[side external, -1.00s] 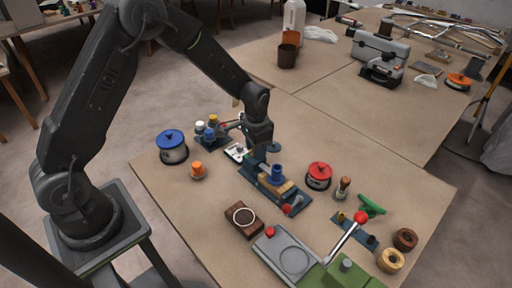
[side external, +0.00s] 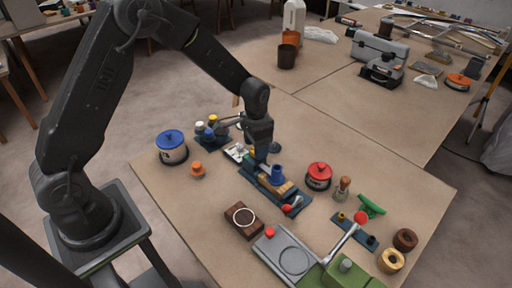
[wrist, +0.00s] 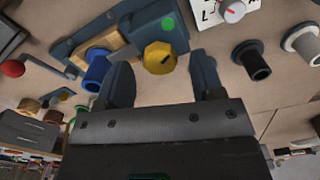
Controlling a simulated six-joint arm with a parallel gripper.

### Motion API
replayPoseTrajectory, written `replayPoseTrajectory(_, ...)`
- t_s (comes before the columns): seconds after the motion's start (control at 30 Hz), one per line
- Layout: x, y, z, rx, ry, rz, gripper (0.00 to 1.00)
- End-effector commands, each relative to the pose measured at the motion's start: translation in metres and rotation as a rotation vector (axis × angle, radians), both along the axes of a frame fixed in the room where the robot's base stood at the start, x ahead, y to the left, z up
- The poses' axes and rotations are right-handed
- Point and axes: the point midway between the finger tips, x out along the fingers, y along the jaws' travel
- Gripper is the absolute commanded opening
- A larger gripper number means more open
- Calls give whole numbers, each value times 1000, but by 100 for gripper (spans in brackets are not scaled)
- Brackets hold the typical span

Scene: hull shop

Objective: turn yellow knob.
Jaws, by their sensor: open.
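The yellow knob (wrist: 159,57) is a faceted knob with a dark mark on its face. It sits on a dark blue fixture (wrist: 168,30) beside a green dot. In the wrist view it lies between my gripper's two fingertips (wrist: 162,72), with gaps on both sides. My gripper is open and empty. In the side view my gripper (side external: 262,160) points down over the far end of the fixture (side external: 248,172) and hides the knob. I cannot tell the height of the fingertips relative to the knob.
A blue cylinder (side external: 276,173) on a wood block stands close beside my gripper. A white dial panel (wrist: 225,12) lies on the other side. A red-lidded pot (side external: 318,176), a blue-lidded pot (side external: 172,147) and an orange knob (side external: 197,169) stand nearby.

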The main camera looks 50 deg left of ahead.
Motion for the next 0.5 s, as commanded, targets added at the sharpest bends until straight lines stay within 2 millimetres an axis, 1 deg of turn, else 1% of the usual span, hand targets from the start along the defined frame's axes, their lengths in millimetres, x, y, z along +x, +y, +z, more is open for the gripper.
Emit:
replayPoseTrajectory(0.03,1,0,10,1,-5,0,61)
replayPoseTrajectory(0.17,1,0,38,0,-7,0,61)
replayPoseTrajectory(0.3,1,0,70,0,-7,0,61)
replayPoseTrajectory(0.4,1,0,90,0,-6,0,61)
replayPoseTrajectory(0.5,1,0,107,1,-5,-1,61)
